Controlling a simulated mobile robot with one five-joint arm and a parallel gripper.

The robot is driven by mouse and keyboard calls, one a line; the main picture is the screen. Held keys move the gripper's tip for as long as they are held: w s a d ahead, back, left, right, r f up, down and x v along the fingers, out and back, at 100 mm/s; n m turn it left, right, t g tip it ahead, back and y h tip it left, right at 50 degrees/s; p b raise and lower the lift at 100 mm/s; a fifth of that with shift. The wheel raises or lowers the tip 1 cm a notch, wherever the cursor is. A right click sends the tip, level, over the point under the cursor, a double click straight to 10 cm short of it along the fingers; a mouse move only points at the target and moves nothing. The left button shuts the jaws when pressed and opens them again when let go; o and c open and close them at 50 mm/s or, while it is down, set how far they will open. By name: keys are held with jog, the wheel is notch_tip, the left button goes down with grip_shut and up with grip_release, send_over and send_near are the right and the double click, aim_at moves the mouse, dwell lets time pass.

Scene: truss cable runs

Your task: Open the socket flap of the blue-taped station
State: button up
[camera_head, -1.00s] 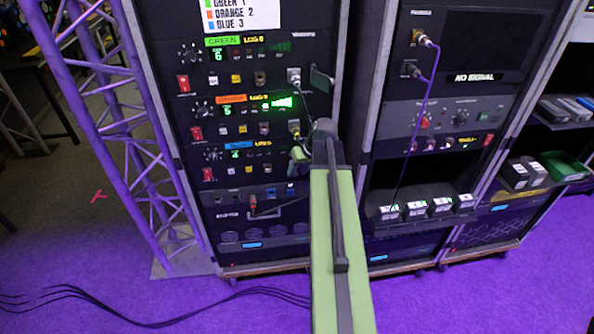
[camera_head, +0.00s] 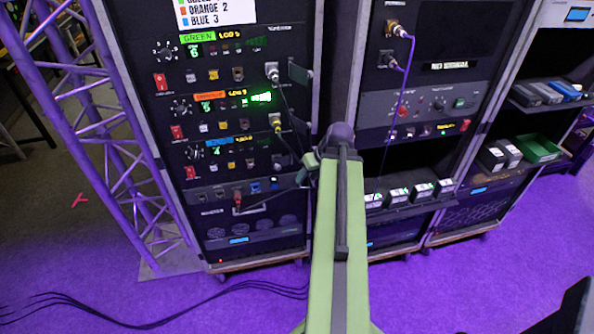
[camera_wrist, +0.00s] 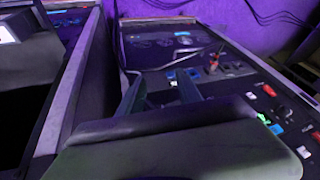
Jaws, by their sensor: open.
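The blue-taped station is the third row of the left rack, marked by a blue tape label (camera_head: 220,142). A blue label also shows at the right of the wrist view (camera_wrist: 277,129). The station's socket area lies at the right end of its row, beside my gripper (camera_head: 306,168). Its flap is too dark and partly hidden, so I cannot tell its position. My gripper is open; its two fingers (camera_wrist: 158,84) show over the rack face in the wrist view. Nothing is seen between them.
Cables hang near my gripper. A right rack (camera_head: 420,100) stands close by. A purple truss (camera_head: 100,140) stands left.

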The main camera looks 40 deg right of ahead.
jog(key=shift+s, duration=0.15)
jog(key=shift+c, duration=0.7)
jog(key=w+a, duration=0.2)
jog(key=a, duration=0.3)
jog(key=w+a+f+n+g, duration=0.1)
jog(key=w+a, duration=0.2)
jog(key=a, duration=0.3)
jog(key=w+a+g, duration=0.1)
jog(key=w+a, duration=0.2)
jog(key=a, duration=0.2)
jog(key=shift+a+f+n+y, duration=0.15)
jog(key=shift+f+n+y, duration=0.05)
jog(key=shift+n+y, duration=0.2)
grip_shut()
jog(key=w+a+n+g+h, duration=0.1)
jog(key=a+g, duration=0.2)
jog(key=a, duration=2.1)
jog(key=shift+a+f+n+h, duration=0.15)
jog(key=shift+f+n+h, duration=0.15)
jog(key=shift+f+n, duration=0.1)
